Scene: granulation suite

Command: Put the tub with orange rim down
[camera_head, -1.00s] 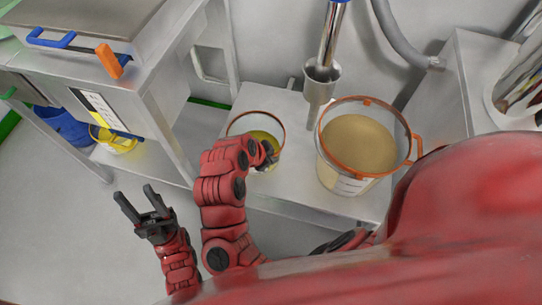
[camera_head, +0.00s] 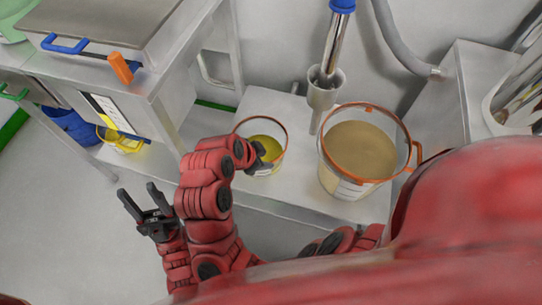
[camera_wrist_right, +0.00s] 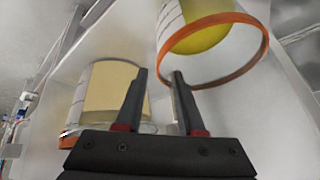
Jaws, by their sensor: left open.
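The small tub with orange rim (camera_head: 262,167) holds yellow material and appears to stand on the grey bench, left of a larger orange-rimmed tub. It also shows in the right wrist view (camera_wrist_right: 232,78) at the upper right. In the right wrist view my right gripper's fingers (camera_wrist_right: 160,74) are clearly apart, at the tub's rim edge. Whether they touch it is hard to see. My left gripper (camera_head: 137,195) is open and empty over the floor at the left.
The larger tub (camera_head: 346,190) with tan powder stands at the right on the bench (camera_head: 225,160). A metal pipe (camera_head: 325,95) rises between and behind the tubs. A steel cabinet (camera_head: 110,60) with blue and orange handles stands at the left. A yellow tub (camera_head: 122,146) is below it.

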